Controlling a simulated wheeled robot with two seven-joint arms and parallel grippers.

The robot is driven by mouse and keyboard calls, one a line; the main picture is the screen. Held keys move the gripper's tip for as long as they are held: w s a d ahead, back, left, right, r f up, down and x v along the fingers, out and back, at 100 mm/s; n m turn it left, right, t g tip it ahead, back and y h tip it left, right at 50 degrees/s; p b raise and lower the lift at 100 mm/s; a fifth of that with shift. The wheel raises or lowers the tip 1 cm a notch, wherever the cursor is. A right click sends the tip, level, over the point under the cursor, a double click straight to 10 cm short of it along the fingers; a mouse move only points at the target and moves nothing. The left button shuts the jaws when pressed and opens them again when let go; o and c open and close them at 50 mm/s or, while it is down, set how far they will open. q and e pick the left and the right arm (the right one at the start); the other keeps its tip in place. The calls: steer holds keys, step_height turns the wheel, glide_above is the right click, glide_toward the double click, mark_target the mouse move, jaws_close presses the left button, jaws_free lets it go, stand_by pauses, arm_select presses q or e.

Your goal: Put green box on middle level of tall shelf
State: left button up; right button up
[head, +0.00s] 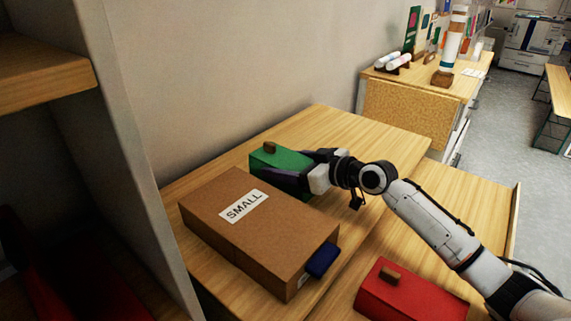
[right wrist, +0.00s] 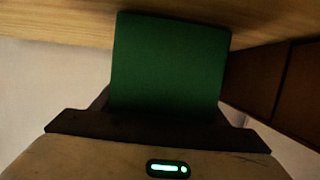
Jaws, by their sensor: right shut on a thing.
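The green box (head: 278,160) has a small brown knob on top and is on the wooden table (head: 330,130), behind the brown box. My right gripper (head: 290,180) is shut on the green box from its right side. In the right wrist view the green box (right wrist: 168,65) fills the space between the fingers. Whether it touches the table or is just above it, I cannot tell. A shelf unit with wooden boards (head: 45,78) and a pale side panel stands at the left; only part of it shows. My left gripper is not in view.
A brown box labelled SMALL (head: 255,235), with a blue item (head: 322,260) at its right end, stands close in front of the green box. A red box (head: 410,292) with a knob lies at the lower right. A wall runs behind the table. The table's far end is clear.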

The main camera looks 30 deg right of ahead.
steer(key=shift+f, duration=0.15)
steer(key=o, duration=1.1)
